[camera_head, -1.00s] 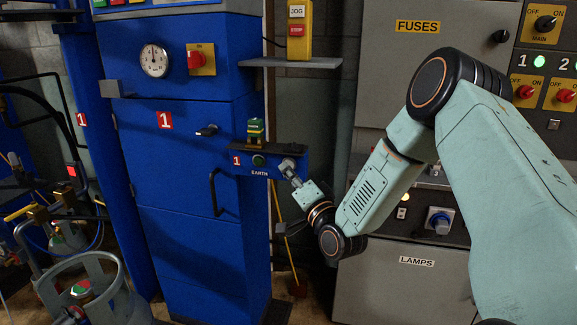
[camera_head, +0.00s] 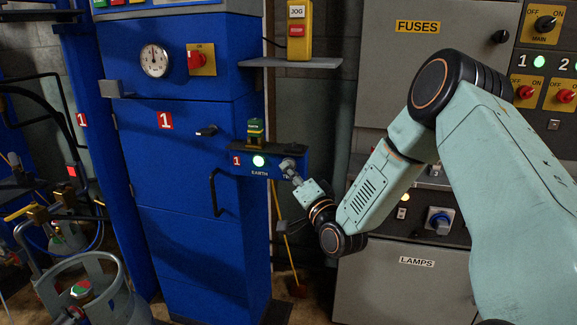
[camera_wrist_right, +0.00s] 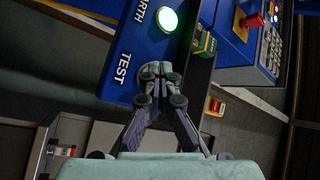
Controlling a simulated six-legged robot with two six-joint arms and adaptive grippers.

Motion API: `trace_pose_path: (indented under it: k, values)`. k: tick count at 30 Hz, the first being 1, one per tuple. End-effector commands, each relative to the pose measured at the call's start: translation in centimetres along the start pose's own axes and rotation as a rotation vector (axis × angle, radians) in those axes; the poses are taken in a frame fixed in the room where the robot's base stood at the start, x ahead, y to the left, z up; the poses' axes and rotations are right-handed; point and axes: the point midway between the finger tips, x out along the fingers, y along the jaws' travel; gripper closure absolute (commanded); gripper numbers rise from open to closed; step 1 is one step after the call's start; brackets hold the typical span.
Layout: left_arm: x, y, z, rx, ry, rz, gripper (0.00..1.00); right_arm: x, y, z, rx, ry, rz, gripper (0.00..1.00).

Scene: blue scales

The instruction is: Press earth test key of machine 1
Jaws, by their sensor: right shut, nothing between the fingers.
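A small blue panel on the side of the blue machine 1 cabinet (camera_head: 190,240) carries the earth lamp (camera_head: 259,161), which glows bright green-white. The lamp also shows lit in the right wrist view (camera_wrist_right: 167,19), by the word EARTH. The word TEST (camera_wrist_right: 122,68) stands beside the round test key (camera_wrist_right: 148,72), mostly hidden behind my fingertips. My right gripper (camera_head: 289,167) is shut and empty, its tips against the key at the panel's right part. It fills the middle of the wrist view (camera_wrist_right: 160,75). My left gripper is in neither view.
A small green and yellow block (camera_head: 256,132) sits on the dark shelf just above the panel. A yellow jog box (camera_head: 298,30) stands on a grey shelf above. A grey fuse and lamp cabinet (camera_head: 375,290) stands at the right. A gas cylinder (camera_head: 85,285) stands at lower left.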

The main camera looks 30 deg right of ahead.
Motion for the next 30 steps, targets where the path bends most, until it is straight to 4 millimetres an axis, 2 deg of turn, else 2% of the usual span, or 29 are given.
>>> trace_pose_path:
  k: [30]
  values:
    - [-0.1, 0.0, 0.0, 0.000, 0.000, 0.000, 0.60, -1.4, -1.1, 1.1, 0.001, 0.000, -0.001, 1.00]
